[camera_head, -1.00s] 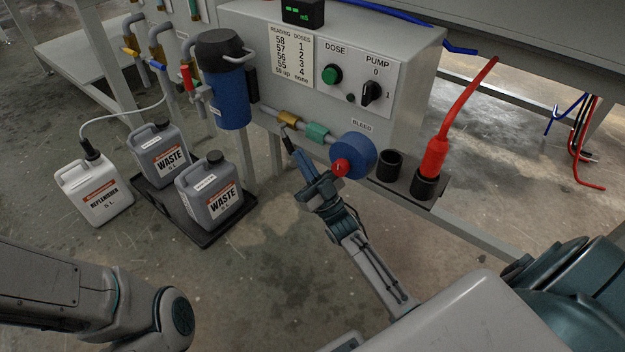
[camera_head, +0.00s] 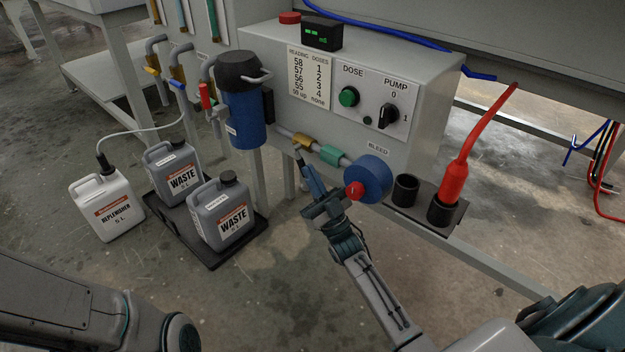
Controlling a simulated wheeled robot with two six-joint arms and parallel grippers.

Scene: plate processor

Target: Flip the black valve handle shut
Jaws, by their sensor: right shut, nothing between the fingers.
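The brass valve (camera_head: 301,140) sits on the grey bleed pipe at the front of the grey machine box. Its thin lever, the black valve handle (camera_head: 300,159), appears to hang downward from it with a pale stem; its lower part is hard to tell from my fingers. My right gripper (camera_head: 309,174) is shut and empty, its fingertips pointing up at the handle's lower end, just below the valve. I cannot tell whether they touch. My left arm shows at the bottom left, but its gripper is out of view.
A blue round housing with a red knob (camera_head: 354,190) sits close right of my right gripper. A blue canister (camera_head: 244,120) stands left of the valve. Two grey waste jugs (camera_head: 220,213) and a white replenisher jug (camera_head: 106,207) stand on the left. Open floor lies below.

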